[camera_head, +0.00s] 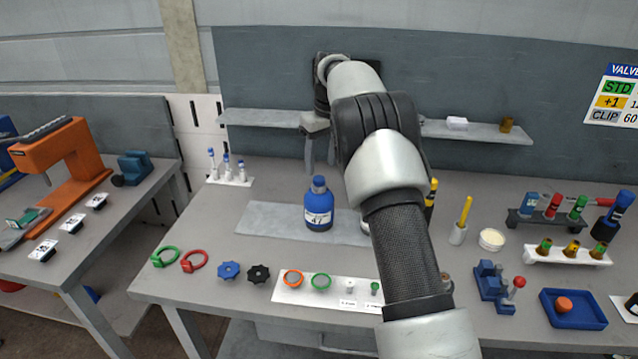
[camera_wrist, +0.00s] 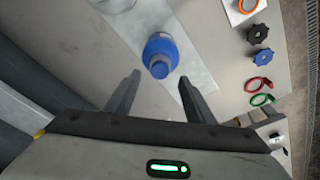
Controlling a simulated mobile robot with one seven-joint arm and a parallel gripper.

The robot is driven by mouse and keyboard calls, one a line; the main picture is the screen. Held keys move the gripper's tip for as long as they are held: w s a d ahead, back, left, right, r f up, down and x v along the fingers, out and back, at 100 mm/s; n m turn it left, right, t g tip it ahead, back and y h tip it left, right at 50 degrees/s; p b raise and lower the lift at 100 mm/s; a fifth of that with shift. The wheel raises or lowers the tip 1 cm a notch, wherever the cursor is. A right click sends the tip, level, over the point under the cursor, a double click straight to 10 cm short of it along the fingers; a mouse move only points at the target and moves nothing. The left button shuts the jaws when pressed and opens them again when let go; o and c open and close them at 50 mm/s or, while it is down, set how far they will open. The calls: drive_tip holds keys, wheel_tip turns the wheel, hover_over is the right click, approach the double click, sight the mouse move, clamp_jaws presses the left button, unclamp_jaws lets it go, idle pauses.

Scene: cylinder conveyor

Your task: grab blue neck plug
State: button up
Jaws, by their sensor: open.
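A blue bottle (camera_head: 318,213) with a white label stands upright on a grey mat (camera_head: 262,222), its blue cap or plug (camera_head: 319,184) on the neck. In the wrist view, the bottle (camera_wrist: 160,46) shows from above with its blue top (camera_wrist: 159,69) toward me. My gripper (camera_wrist: 159,78) is open, with one finger on each side of the blue top in the picture and nothing held. I cannot tell the height gap.
A white strip (camera_head: 330,298) with rings and small plugs lies in front. A blue knob (camera_head: 229,271), a black knob (camera_head: 258,274), a green ring (camera_head: 165,257) and a red ring (camera_head: 194,262) lie front left. Blue-topped vials (camera_head: 227,166) stand at back left. A shelf (camera_head: 262,118) runs behind.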

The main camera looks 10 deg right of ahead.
sight(319, 178)
drive_tip(key=f, duration=0.4)
drive_tip(key=shift+w+a+f, duration=0.2)
drive_tip(key=shift+w+f, duration=0.15)
drive_tip(key=shift+w, duration=0.05)
drive_tip(key=c, duration=1.1)
drive_tip(key=shift+c, duration=0.2)
